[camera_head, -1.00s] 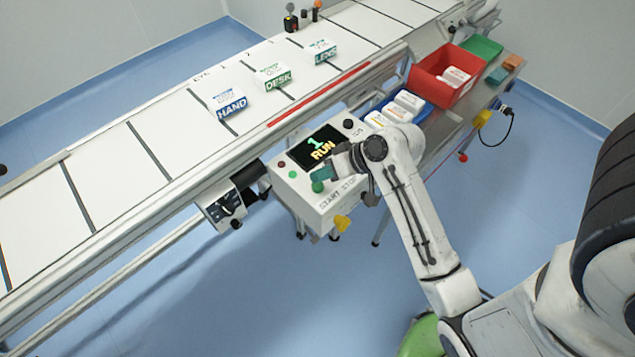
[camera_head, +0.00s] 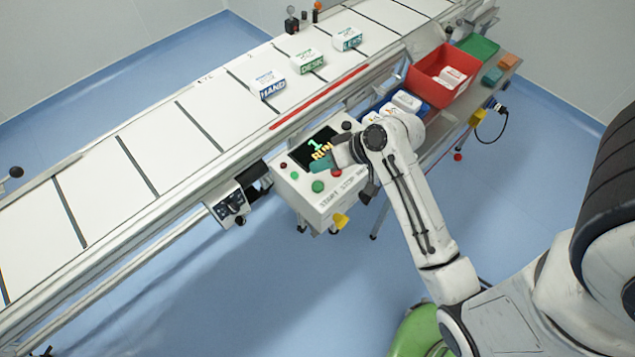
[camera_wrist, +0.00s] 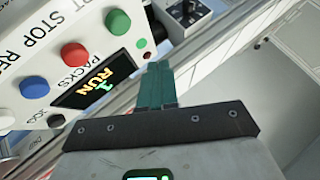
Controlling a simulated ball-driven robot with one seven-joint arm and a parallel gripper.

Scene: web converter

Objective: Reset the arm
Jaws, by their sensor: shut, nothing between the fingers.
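My gripper (camera_head: 320,162) is at the control box (camera_head: 327,207), in front of the screen's lower edge in the head view. In the wrist view its teal fingers (camera_wrist: 155,84) are together and hold nothing. They point past the box's edge, beside the screen (camera_wrist: 92,80), which reads "1" and "RUN". A green button (camera_wrist: 117,21), a red button (camera_wrist: 75,55) and a blue button (camera_wrist: 34,87) show on the box in the wrist view. Whether the fingers touch the box cannot be told.
The conveyor (camera_head: 160,145) runs behind the box and carries several packs, such as the HAND pack (camera_head: 268,86). A red bin (camera_head: 443,75), a blue bin (camera_head: 402,106) and a green tray (camera_head: 478,47) stand right of the box. The blue floor in front is open.

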